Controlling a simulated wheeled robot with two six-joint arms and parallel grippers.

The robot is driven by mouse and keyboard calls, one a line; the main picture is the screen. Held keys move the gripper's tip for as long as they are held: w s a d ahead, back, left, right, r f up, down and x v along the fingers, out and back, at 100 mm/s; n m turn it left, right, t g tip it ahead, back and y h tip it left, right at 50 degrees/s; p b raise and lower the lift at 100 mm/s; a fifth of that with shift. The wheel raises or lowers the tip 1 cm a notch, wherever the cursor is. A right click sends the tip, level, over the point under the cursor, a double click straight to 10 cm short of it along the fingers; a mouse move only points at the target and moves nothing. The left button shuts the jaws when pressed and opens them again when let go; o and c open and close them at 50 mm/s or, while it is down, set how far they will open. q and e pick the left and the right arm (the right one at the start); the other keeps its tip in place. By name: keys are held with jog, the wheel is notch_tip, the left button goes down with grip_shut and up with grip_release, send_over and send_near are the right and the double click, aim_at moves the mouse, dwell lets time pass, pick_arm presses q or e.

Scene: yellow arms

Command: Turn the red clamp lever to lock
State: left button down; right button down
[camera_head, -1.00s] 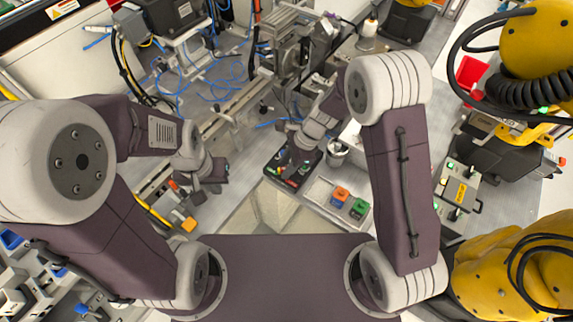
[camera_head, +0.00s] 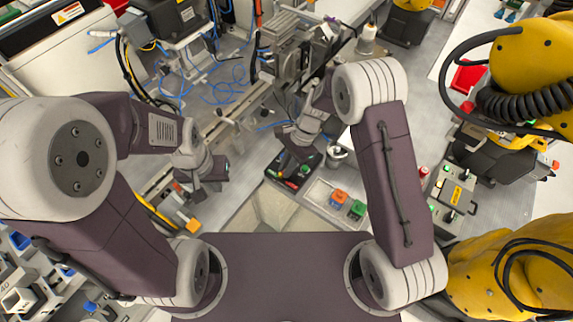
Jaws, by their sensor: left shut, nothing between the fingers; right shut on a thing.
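I cannot make out the red clamp lever clearly. A small black tray (camera_head: 308,175) with red, yellow and green parts lies near the middle of the grey table. My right gripper (camera_head: 297,143) is above and behind this tray, beside the metal machine (camera_head: 292,50). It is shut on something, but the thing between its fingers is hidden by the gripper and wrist. My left gripper (camera_head: 206,183) is shut and empty, low over the rail at the left of the table, apart from the tray.
A panel with an orange and a green button (camera_head: 357,209) is right of the tray. A metal cup (camera_head: 338,154) stands just behind it. Blue cables (camera_head: 230,90) lie at the back left. Yellow robot arms (camera_head: 530,50) crowd the right side.

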jog(key=n, duration=0.3)
jog(key=shift+w+a+r+g+h+p, duration=0.1)
jog(key=shift+w+r+g+h+p, duration=0.1)
jog(key=shift+g+h+p, duration=0.15)
jog(key=n, duration=0.2)
jog(key=shift+n+g+h, duration=0.3)
jog(key=shift+g+h, duration=0.05)
jog(key=n, duration=0.1)
jog(key=n+h, duration=0.1)
jog(key=n, duration=0.1)
jog(key=shift+a+f+n+g, duration=0.1)
jog(key=shift+a+n+g, duration=0.05)
jog(key=shift+n+g, duration=0.15)
jog(key=shift+n+h, duration=0.9)
jog(key=shift+n, duration=1)
jog(key=c, duration=1.4)
grip_release()
jog(key=shift+c, duration=0.2)
